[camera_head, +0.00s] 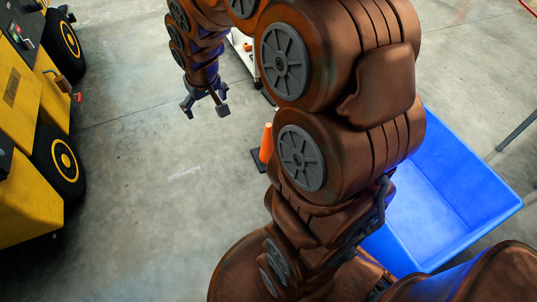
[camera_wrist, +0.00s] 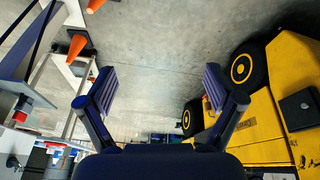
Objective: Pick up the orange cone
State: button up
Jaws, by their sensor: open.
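An orange cone (camera_head: 266,143) with a dark square base stands on the concrete floor, partly hidden behind my arm in the head view. My gripper (camera_head: 205,102) hangs open and empty above the floor, up and to the left of that cone in the picture. In the wrist view my open gripper (camera_wrist: 160,82) has only bare floor between its fingers. An orange cone (camera_wrist: 77,46) with a dark base shows left of the fingers there, and another orange cone (camera_wrist: 95,5) is cut by the top edge. I cannot tell which of these matches the head view's cone.
A yellow vehicle (camera_head: 22,180) with black wheels stands at the left; it also shows at the right of the wrist view (camera_wrist: 290,65). A blue bin (camera_head: 470,205) stands right of my arm. The floor between vehicle and arm is clear. Shelving (camera_wrist: 25,95) lines the wrist view's left.

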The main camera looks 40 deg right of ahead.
jog(key=w+d+f+m+t+h+b, duration=0.2)
jog(key=w+d+f+t+b, duration=0.4)
jog(key=w+d+f+b, duration=1.15)
jog(key=n+t+b, duration=0.1)
jog(key=t+b, duration=0.6)
jog(key=b, duration=0.3)
send_over(270, 135)
notch_tip(270, 135, down, 40)
jog(key=shift+r, duration=0.15)
jog(key=s+f+b, duration=0.2)
jog(key=s+f, duration=0.3)
jog(key=f, duration=0.2)
jog(key=shift+n+t+y, duration=0.3)
jog(key=shift+t+y, duration=0.1)
jog(key=shift+w+d+f+b, duration=0.1)
jog(key=shift+w+d+b, duration=0.1)
jog(key=shift+w+b, duration=0.7)
jog(key=shift+w+d+f+b, duration=0.15)
jog(key=shift+w+b, duration=0.4)
jog(key=shift+w, duration=0.65)
jog(key=shift+w+d+f+b, duration=0.1)
jog(key=shift+w+d+b, duration=0.1)
jog(key=shift+w+b, duration=0.7)
jog(key=shift+w+r, duration=0.2)
jog(key=shift+w, duration=0.5)
grip_shut()
